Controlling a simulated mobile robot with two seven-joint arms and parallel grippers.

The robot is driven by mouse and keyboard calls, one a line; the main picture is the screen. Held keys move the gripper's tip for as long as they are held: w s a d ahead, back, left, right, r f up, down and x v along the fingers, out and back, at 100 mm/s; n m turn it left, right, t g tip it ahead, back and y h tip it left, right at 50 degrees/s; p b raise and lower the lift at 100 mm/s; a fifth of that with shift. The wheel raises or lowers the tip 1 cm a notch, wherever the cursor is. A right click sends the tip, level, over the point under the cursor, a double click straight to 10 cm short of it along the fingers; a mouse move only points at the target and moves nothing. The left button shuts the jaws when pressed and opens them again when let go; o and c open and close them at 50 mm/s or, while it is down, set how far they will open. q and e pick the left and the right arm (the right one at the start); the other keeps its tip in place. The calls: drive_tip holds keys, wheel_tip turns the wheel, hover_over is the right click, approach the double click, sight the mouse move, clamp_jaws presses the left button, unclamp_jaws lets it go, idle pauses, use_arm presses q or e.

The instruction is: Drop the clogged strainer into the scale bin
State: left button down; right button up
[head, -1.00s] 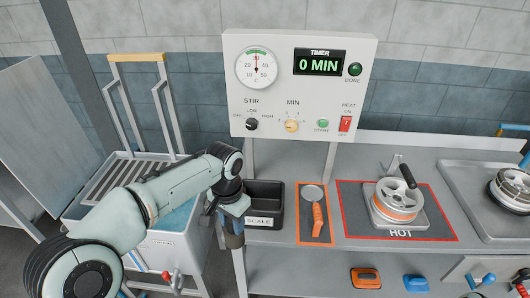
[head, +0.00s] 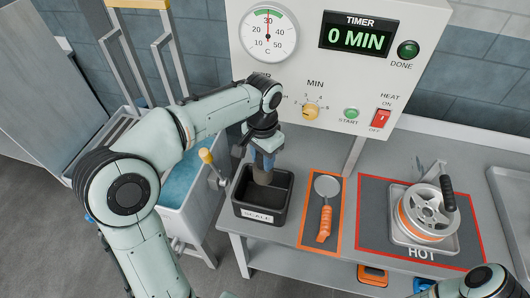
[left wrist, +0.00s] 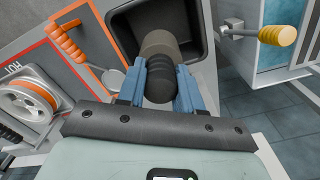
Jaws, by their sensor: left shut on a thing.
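My left gripper (head: 263,158) is shut on the strainer (head: 262,177), a dark ribbed handle with a brownish-grey cylinder end. In the left wrist view the blue fingers (left wrist: 160,85) pinch the dark handle, and the strainer's cylinder (left wrist: 160,44) points away toward the bin. The black scale bin (head: 258,216), labelled SCALE, stands on the bench's left end. The strainer hangs over its opening; I cannot tell how far its lower end reaches inside. The bin's dark wall (left wrist: 207,60) also shows in the left wrist view. My right gripper is out of sight.
An orange-handled skimmer (head: 326,215) lies on an orange-bordered mat right of the bin. Beyond it a wheel (head: 428,212) sits on the HOT pad. The timer panel (head: 340,60) stands close behind. A blue-water tank (head: 190,185) is left.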

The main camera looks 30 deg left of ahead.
use_arm(q)
wheel_tip(320, 180, down, 14)
drive_tip(key=b, duration=0.6)
drive_tip(key=shift+r, duration=0.25)
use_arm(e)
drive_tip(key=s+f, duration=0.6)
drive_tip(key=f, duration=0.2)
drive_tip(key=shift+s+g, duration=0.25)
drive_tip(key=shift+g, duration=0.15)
use_arm(q)
drive_tip(key=shift+w+f+b, duration=0.1)
drive_tip(key=shift+f+b, duration=0.25)
drive_tip(key=shift+f, duration=0.25)
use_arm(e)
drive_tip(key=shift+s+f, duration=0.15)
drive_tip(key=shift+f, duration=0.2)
use_arm(q)
drive_tip(key=c, duration=0.7)
unclamp_jaws()
drive_tip(key=shift+o, duration=0.2)
wheel_tip(320, 180, up, 13)
drive_tip(key=shift+r+p, duration=0.2)
drive_tip(key=shift+p, duration=0.9)
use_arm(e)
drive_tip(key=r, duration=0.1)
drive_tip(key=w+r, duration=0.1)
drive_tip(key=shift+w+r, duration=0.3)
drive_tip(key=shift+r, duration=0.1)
